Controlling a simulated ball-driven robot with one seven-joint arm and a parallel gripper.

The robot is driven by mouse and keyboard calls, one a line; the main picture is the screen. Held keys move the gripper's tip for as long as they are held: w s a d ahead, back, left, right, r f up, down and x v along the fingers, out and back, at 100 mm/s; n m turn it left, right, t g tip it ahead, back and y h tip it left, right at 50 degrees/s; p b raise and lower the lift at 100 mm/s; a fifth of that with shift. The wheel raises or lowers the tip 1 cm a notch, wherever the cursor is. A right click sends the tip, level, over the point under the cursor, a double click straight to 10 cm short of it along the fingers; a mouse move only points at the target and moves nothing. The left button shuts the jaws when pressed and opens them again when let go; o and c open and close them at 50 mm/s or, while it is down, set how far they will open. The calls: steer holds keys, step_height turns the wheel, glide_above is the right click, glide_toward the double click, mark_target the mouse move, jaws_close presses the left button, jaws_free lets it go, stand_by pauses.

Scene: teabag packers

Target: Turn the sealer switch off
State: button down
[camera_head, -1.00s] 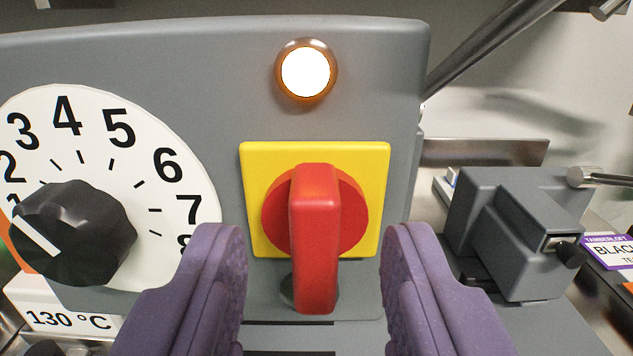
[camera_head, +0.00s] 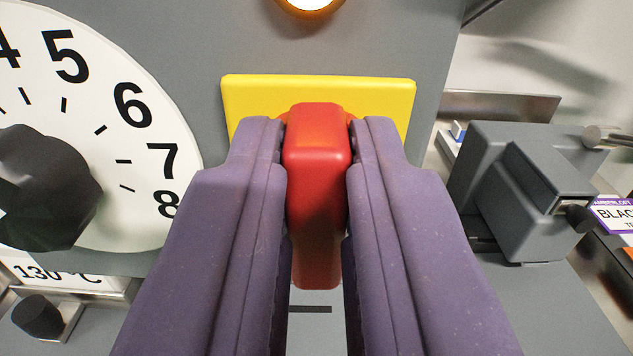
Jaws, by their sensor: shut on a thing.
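The red sealer switch handle (camera_head: 317,165) stands upright in front of its yellow square plate (camera_head: 375,97) on the grey panel. My gripper (camera_head: 317,185) has its two purple fingers shut on the red handle, one on each side. The fingers hide the lower part of the plate and most of the round red base behind the handle. An orange-rimmed lamp (camera_head: 312,4) above the plate is cut by the top edge and glows white.
A white numbered dial (camera_head: 140,70) with a black knob (camera_head: 45,190) is to the left, above a 130 °C label (camera_head: 60,274). A grey device (camera_head: 520,185) stands to the right, beside a purple-and-white package (camera_head: 612,213). A small black knob (camera_head: 38,316) is low left.

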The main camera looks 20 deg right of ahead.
steer(key=n, duration=0.4)
steer(key=shift+w+a+p, duration=0.1)
steer(key=shift+a+p, duration=0.2)
steer(key=shift+p, duration=0.05)
steer(key=shift+w+a+f+n+b, duration=0.15)
steer(key=shift+f+n+b, duration=0.2)
steer(key=shift+n, duration=1.95)
steer(key=shift+s+a+f+n+b, duration=0.15)
steer(key=shift+n+b, duration=0.25)
steer(key=shift+n, duration=1.9)
steer(key=shift+w+a+f+n+b, duration=0.1)
steer(key=shift+f+n+b, duration=0.25)
steer(key=shift+n, duration=1.95)
steer(key=shift+r, duration=0.1)
steer(key=c, duration=1.1)
jaws_free()
